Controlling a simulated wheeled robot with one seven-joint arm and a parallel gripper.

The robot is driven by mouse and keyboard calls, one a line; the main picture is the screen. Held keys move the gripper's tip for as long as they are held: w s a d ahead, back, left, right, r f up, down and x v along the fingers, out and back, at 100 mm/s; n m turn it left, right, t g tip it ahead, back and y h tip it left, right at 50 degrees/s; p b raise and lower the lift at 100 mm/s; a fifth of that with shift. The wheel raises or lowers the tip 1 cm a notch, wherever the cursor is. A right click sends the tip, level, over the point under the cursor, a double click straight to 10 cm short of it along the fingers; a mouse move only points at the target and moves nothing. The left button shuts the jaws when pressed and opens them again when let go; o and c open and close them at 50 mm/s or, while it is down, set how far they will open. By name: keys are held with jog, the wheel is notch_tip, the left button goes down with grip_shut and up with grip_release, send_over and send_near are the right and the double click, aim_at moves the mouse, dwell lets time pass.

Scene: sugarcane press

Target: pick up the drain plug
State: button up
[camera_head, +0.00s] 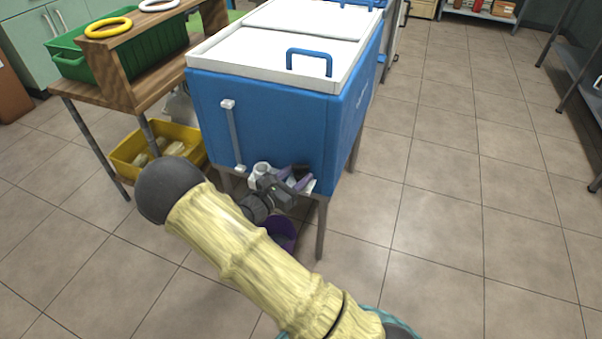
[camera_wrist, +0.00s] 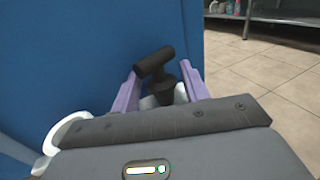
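The drain plug (camera_wrist: 164,84) looks like a black piece with a T-shaped handle, in the wrist view just in front of the blue cooler wall (camera_wrist: 55,65). A white piece shows around its lower part. My gripper (camera_wrist: 160,82) has its two purple fingers apart, one on each side of the plug, with gaps visible. My gripper (camera_head: 298,178) also shows in the head view, at the lower front corner of the blue cooler (camera_head: 275,125). There the plug is too small and covered to make out clearly.
The cooler stands on a metal-legged frame (camera_head: 321,230). A purple container (camera_head: 283,230) is on the floor beneath, partly hidden by my arm. A wooden table (camera_head: 75,86) and yellow crate (camera_head: 127,153) stand left. The tiled floor at right is clear.

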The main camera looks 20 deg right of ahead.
jog(key=c, duration=0.8)
jog(key=shift+o, duration=0.2)
jog(key=shift+r, duration=0.1)
jog(key=shift+s+a+r+p, duration=0.15)
jog(key=shift+r+p, duration=0.3)
jog(key=shift+p, duration=0.15)
notch_tip(320, 180, up, 6)
jog(key=p, duration=0.3)
jog(key=s+a+p, duration=0.5)
jog(key=s+a, duration=0.6)
jog(key=s, duration=0.5)
jog(key=shift+a, duration=0.25)
jog(key=shift+w, duration=0.1)
